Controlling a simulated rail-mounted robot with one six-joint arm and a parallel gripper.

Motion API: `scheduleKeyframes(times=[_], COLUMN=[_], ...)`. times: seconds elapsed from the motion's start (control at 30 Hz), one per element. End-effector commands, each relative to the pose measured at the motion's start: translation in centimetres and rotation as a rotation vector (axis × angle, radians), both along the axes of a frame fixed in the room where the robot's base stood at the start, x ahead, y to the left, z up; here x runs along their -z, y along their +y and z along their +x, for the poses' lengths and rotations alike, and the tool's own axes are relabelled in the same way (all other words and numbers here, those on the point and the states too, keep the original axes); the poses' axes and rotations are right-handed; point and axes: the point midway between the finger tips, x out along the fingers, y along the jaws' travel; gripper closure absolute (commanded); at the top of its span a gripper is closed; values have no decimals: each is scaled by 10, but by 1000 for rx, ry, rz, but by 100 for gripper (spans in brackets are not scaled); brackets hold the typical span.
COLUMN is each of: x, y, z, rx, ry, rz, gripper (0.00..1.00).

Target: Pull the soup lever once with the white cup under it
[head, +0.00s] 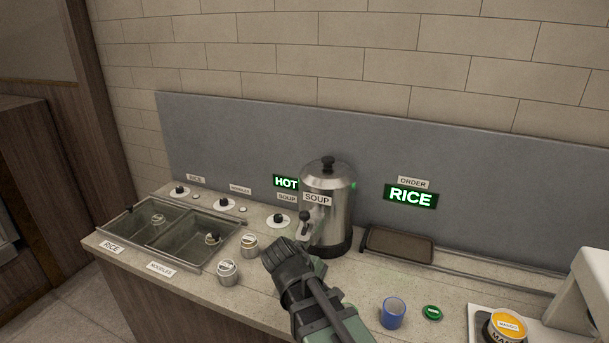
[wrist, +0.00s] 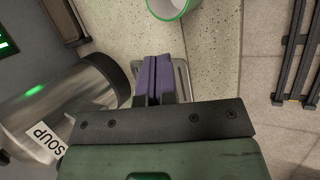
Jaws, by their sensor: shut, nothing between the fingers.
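The steel soup urn (head: 336,222), labelled SOUP, stands at the back of the counter with its black lever and tap (head: 304,217) on the front left. It also fills the left of the wrist view (wrist: 75,100). My gripper (head: 278,250) is in front of the urn, below and left of the lever; its purple fingers are together and empty in the wrist view (wrist: 152,80). A metal plate (wrist: 182,75) lies beyond the fingers. I cannot identify a white cup in the head view. A pale round cup with a green rim (wrist: 172,8) is cut off at the wrist view's top.
A blue cup (head: 393,313) and a green disc (head: 432,312) are on the counter at right. Two small tins (head: 228,272) stand left of my gripper. Sunken wells (head: 170,235) are farther left; a dark tray (head: 398,246) lies right of the urn.

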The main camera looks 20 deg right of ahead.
Motion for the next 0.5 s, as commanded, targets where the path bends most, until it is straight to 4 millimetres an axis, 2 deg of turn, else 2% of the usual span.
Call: scheduleKeyframes(times=[0.03,0.13,0.2,0.27,0.3,0.5], x=[-43,-78,-107,-130,-139,-174], y=[-4,-2,1,3,3,-4], z=[-14,-29,-24,-3,14,105], rx=[120,380,549,670,728,908], ry=[-29,-76,-94,-99,-101,-99], rz=[103,315,434,505,531,563], gripper=[100,100,100,100,100,100])
